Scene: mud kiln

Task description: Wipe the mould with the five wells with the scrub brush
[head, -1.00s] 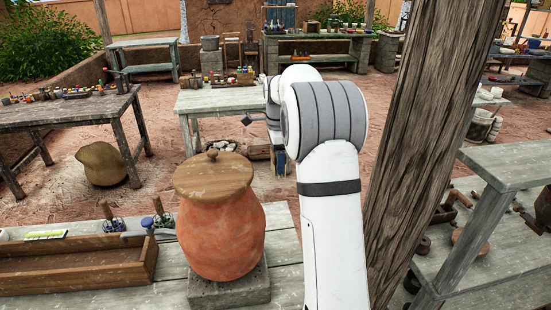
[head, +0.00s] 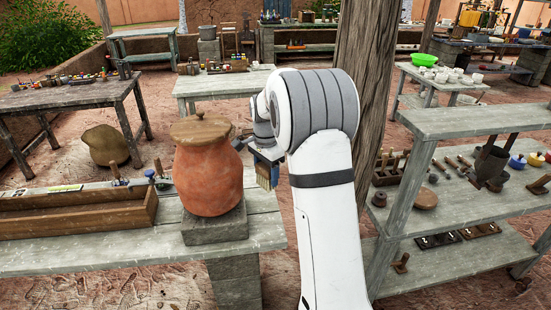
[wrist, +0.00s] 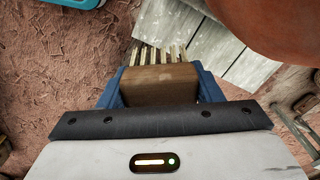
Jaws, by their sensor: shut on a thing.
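My gripper (head: 265,165) is partly hidden behind my white arm in the head view. It is shut on the scrub brush (head: 264,178), which hangs bristles down just right of the clay jar. In the wrist view, the brush's wooden block (wrist: 160,83) sits between the blue fingers, with pale bristle tufts beyond it. I cannot make out a five-well mould for certain. Two flat dark pieces, one at the left (head: 437,240) and one at the right (head: 479,230), lie on the lower shelf at the right; their wells are too small to count.
A lidded clay jar (head: 208,170) stands on a block close left of the brush. A long wooden trough (head: 80,218) lies on the same bench. A wooden post (head: 362,90) rises behind my arm. The grey shelf bench (head: 500,122) at the right carries pots and tools.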

